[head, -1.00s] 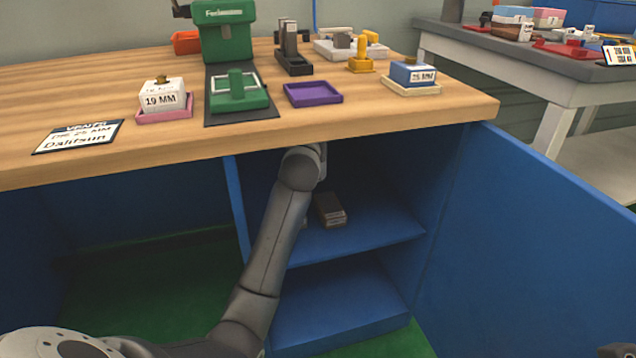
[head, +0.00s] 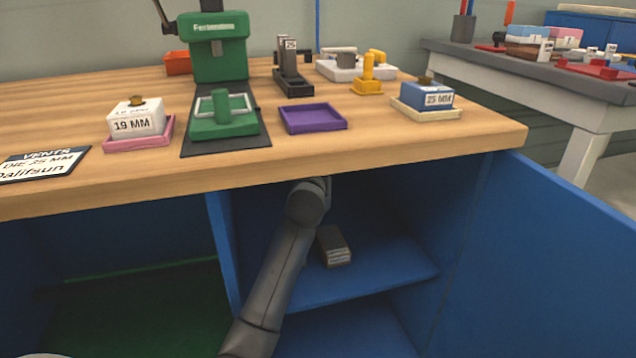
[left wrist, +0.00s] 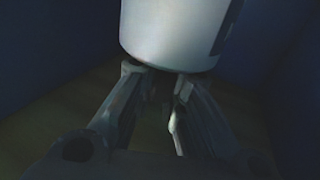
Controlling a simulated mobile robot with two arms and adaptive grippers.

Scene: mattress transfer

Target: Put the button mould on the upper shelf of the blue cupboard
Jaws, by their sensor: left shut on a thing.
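My left arm reaches into the blue cupboard (head: 222,245) under the bench top in the head view. Its gripper is hidden there behind the forearm and bench edge. In the left wrist view my left gripper (left wrist: 155,75) is shut on a pale, rounded thing with a dark patch, which I take to be the button mould (left wrist: 175,35). Its far side is out of frame. The upper shelf (head: 390,272) shows below the arm in the head view, with a small dark grey block (head: 334,247) on it. My right gripper is not in view.
The blue door (head: 555,250) stands open at the right. On the bench (head: 380,135) are a green press (head: 217,50), a purple tray (head: 312,118), a 19 MM box (head: 136,117) and a 25 MM box (head: 426,95). The shelf right of the block is clear.

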